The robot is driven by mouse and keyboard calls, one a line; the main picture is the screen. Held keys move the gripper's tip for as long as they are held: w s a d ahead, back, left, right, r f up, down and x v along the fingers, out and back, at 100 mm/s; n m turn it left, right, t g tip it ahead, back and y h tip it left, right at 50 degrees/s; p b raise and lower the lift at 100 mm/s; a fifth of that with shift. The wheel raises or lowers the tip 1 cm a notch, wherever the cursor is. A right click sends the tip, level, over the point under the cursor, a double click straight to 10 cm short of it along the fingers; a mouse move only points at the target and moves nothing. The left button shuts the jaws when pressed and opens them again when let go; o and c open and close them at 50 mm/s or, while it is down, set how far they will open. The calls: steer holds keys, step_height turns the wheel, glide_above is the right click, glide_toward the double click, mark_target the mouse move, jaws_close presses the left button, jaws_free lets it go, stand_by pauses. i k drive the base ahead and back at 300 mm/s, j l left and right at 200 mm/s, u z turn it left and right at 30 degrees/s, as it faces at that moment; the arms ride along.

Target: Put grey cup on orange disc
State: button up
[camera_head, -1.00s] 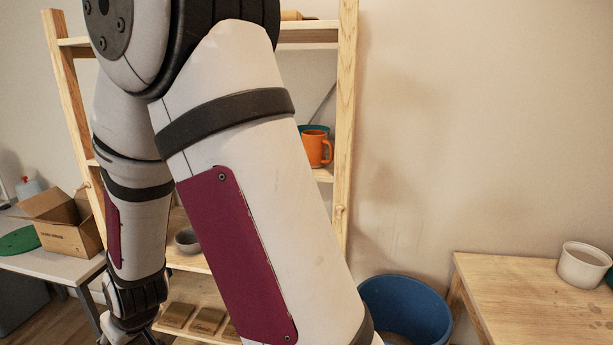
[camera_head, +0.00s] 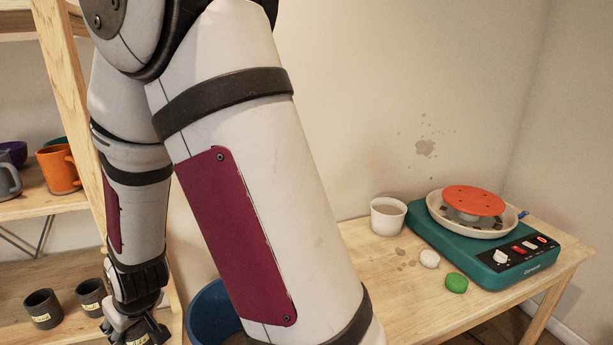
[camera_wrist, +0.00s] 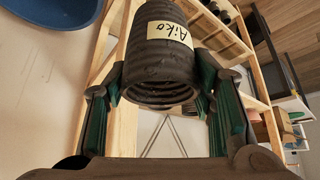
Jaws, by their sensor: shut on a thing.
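The grey cup (camera_wrist: 162,72) is dark, ribbed and labelled "Aiko". My gripper (camera_wrist: 160,85) is shut on it, with one green-padded finger on each side of the cup in the wrist view. In the head view my gripper (camera_head: 138,328) is low at the left, and the cup is mostly hidden or cut off there. The orange disc (camera_head: 474,200) lies flat on top of a teal pottery wheel (camera_head: 480,262), inside its pale basin (camera_head: 436,210), at the right. No cup is on the disc. My gripper is far to the left of it.
The wheel stands on a wooden table (camera_head: 372,275) beside a white cup (camera_head: 388,216), a white lump (camera_head: 430,259) and a green lump (camera_head: 456,283). A blue bucket (camera_head: 208,318) is left of the table. Shelves at the left hold an orange mug (camera_head: 60,170) and dark cups (camera_head: 42,310).

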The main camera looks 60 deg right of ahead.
mark_target(473, 197)
steer(key=k+l+z, duration=0.1)
steer(key=z, duration=0.35)
steer(key=l+z, duration=0.4)
steer(key=k+l+z, duration=0.1)
steer(key=z, duration=0.35)
steer(key=l, duration=1.55)
steer(key=k, duration=0.05)
